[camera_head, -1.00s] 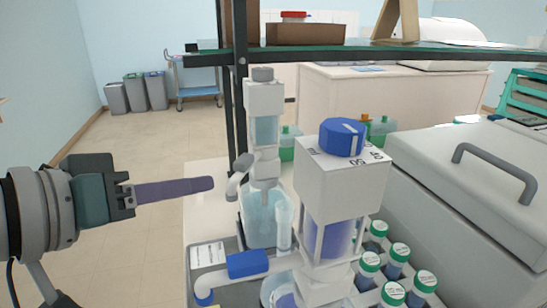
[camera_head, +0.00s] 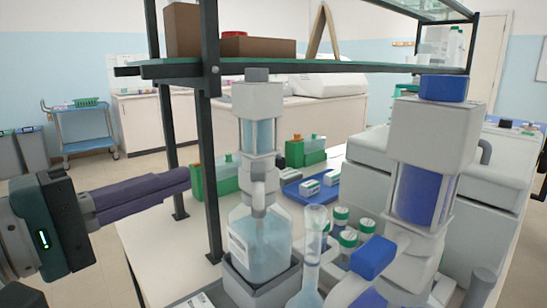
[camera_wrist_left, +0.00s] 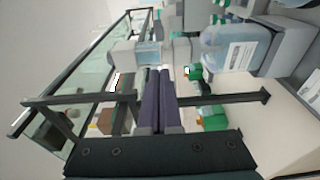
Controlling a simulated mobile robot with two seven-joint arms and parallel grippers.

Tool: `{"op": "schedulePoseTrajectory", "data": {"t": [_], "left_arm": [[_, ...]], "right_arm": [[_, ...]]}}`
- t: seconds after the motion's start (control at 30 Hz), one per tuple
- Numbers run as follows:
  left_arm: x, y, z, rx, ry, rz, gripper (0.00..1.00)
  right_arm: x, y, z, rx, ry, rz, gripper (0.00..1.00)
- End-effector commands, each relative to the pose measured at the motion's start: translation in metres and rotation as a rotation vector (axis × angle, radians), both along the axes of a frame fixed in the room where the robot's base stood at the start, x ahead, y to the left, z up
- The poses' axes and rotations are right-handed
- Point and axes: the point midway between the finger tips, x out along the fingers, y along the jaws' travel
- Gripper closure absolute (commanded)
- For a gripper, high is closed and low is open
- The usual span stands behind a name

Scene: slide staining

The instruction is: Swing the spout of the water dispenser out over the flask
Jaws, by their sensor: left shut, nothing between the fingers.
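The water dispenser (camera_head: 258,115) has a grey-white head with a clear, pale blue cylinder. It stands upright on a water bottle (camera_head: 262,250), which also shows in the left wrist view (camera_wrist_left: 228,50). Its grey spout (camera_head: 258,192) shows at the neck, in front of the bottle; its exact direction is hard to tell. The flask (camera_head: 312,255), clear with a long neck, stands just right of the bottle. My left gripper (camera_head: 188,178) is shut and empty, left of the dispenser's neck and apart from it. Its dark purple fingers show in the left wrist view (camera_wrist_left: 159,72). My right gripper is out of view.
A second dispenser (camera_head: 430,145) with blue liquid and a blue cap stands at right. A dark shelf post (camera_head: 208,170) rises close to my fingertips, under a glass shelf (camera_head: 300,68). Green-capped bottles (camera_head: 348,238) stand behind the flask. The counter's left part (camera_head: 165,245) is clear.

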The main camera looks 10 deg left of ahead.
Motion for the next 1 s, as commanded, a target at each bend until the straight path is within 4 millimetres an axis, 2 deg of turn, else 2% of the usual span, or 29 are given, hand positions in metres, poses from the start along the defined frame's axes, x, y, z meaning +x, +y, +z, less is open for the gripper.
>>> {"op": "schedulePoseTrajectory", "data": {"t": [0.03, 0.13, 0.23, 0.4, 1.0], "left_arm": [[0.011, -0.006, 0.005, -0.003, -0.002, 0.0, 1.0], [0.028, -0.016, 0.005, -0.002, -0.002, -0.001, 1.0], [0.029, -0.033, 0.004, -0.003, 0.001, -0.002, 1.0], [0.033, -0.048, 0.001, 0.0, 0.001, 0.0, 1.0], [0.035, -0.058, 0.0, 0.0, 0.0, 0.007, 1.0]], "right_arm": [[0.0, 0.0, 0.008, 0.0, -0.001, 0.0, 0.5], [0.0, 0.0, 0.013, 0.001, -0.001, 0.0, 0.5], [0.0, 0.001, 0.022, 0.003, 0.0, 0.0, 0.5], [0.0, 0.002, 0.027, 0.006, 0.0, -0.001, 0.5], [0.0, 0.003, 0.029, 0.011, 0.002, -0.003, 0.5]]}}
